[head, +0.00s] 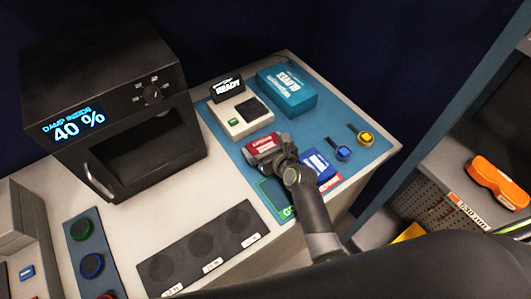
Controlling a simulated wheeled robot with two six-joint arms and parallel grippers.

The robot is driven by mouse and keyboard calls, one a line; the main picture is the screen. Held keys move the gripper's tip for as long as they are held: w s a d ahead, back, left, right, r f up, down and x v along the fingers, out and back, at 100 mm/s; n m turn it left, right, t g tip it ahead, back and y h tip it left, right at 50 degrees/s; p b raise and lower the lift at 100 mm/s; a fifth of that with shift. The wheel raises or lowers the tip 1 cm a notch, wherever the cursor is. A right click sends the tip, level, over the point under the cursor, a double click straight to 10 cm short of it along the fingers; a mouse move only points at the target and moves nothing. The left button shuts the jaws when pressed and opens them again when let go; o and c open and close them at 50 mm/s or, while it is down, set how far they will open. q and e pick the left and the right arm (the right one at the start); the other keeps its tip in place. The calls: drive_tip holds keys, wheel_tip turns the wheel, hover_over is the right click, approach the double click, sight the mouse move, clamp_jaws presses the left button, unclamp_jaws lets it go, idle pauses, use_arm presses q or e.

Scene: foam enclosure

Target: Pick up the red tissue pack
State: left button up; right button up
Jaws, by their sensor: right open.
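The red tissue pack (262,144) lies on the blue mat (234,152), its red top with pale lettering facing up. My right gripper (269,151) is at the pack, with its grey parts close along the pack's near side and right end. It is open, and I cannot tell whether it touches the pack. The wrist hides what is just behind it. My left gripper is not in view.
A teal box (287,91) and a white device reading READY (241,117) stand behind the pack. A blue pack (317,164) and a green card (272,192) lie nearby. A black drying oven (110,95) stands left.

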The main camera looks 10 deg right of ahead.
drive_tip(key=shift+w+a+f, duration=0.15)
drive_tip(key=shift+w+f, duration=0.1)
drive_tip(key=shift+w, duration=0.3)
drive_tip(key=c, duration=0.6)
